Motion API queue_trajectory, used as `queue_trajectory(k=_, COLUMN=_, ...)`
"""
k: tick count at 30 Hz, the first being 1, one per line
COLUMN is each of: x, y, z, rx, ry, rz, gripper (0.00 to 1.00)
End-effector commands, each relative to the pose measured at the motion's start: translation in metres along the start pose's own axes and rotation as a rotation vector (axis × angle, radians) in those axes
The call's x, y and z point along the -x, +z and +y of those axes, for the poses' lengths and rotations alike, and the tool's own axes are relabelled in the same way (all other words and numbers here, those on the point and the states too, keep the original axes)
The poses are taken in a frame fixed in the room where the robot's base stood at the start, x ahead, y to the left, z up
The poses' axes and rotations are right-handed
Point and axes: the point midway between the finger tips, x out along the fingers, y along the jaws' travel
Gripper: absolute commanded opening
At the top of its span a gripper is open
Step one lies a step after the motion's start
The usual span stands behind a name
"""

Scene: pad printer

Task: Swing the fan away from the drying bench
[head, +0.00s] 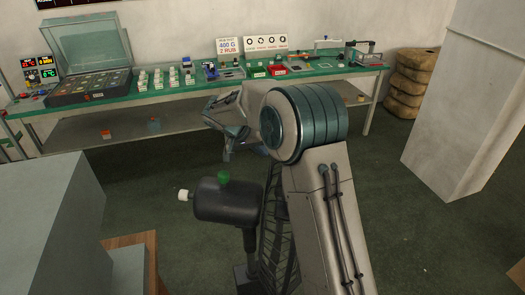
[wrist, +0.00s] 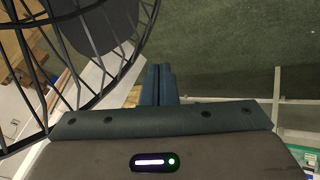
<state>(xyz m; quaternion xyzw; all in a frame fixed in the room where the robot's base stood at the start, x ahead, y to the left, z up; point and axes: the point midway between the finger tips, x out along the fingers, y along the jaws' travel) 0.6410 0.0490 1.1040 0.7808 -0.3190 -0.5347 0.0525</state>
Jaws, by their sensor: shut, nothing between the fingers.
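The fan shows in the head view as a dark rounded motor housing (head: 226,203) on a post, with a green knob (head: 223,177) on top and a white knob (head: 182,195) at its left end. Its black wire cage (head: 277,240) is at the right of the housing, partly hidden behind my arm. In the wrist view the cage (wrist: 75,55) fills the upper left. My gripper (wrist: 160,82) is shut and empty, to the right of the cage and apart from it in that view. In the head view my gripper (head: 229,150) is above the fan. I cannot tell which surface is the drying bench.
A long green-topped bench (head: 205,88) with printing gear runs along the back wall. A wooden-edged surface (head: 151,262) and a grey block (head: 40,225) stand at the lower left. A pale pillar (head: 455,100) stands at the right. Green floor (head: 410,235) is clear at the right.

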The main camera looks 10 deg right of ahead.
Motion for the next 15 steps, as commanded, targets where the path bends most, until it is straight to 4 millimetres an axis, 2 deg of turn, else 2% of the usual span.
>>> queue_trajectory(k=5, x=0.014, y=0.003, z=-0.028, rx=0.000, ry=-0.001, rz=0.001, gripper=0.00)
queue_trajectory(k=15, x=0.086, y=0.003, z=-0.023, rx=-0.010, ry=0.001, rz=-0.001, gripper=0.00)
